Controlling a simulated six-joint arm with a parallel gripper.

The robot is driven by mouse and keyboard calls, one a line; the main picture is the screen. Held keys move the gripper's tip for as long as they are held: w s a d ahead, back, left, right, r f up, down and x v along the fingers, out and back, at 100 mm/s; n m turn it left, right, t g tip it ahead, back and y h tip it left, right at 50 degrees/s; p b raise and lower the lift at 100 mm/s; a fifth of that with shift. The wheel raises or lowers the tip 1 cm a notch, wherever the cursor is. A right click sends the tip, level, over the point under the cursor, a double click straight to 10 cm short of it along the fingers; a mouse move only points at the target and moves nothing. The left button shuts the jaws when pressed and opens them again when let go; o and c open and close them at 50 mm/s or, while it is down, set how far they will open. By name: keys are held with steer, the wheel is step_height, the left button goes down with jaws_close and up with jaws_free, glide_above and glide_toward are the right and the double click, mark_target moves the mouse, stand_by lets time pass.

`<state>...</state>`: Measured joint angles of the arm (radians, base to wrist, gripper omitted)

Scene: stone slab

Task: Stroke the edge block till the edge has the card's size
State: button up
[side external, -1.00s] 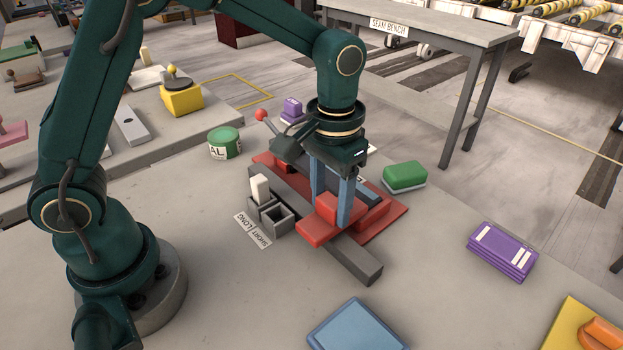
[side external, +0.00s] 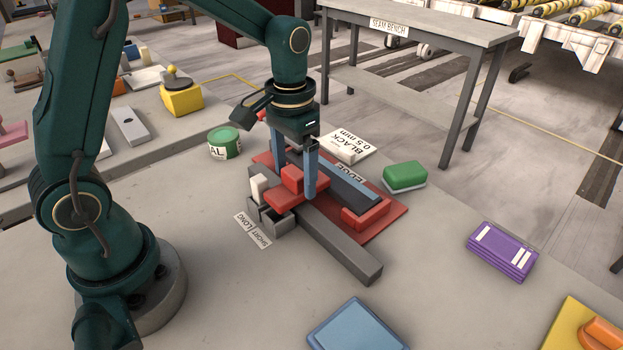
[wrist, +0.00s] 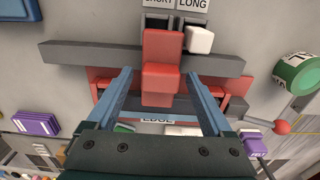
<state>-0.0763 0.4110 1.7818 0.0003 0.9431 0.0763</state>
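The red stepped edge block (side external: 290,190) lies across the long grey bar (side external: 340,252), near the small cups; it also shows in the wrist view (wrist: 160,85). My gripper (side external: 295,178) is low, one finger on each side of the block's raised part. In the wrist view my gripper (wrist: 159,75) shows a narrow gap between each finger and the block, so it looks open. A dark blue-grey strip (side external: 352,187) lies on the red base plate (side external: 390,223), near an "EDGE" label (side external: 346,174). The white card (side external: 348,146) reads "BLACK 0.5 mm".
Two grey cups (side external: 278,225) stand by the labels SHORT and LONG; a white piece (side external: 259,187) stands in the LONG one. A green tin (side external: 224,143), a green block (side external: 404,177) and a purple stack (side external: 502,251) lie around.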

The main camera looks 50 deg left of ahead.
mark_target(294, 171)
steer(key=shift+r, duration=2.6)
steer(key=shift+f, duration=0.15)
steer(key=shift+f, duration=2.5)
jaws_close()
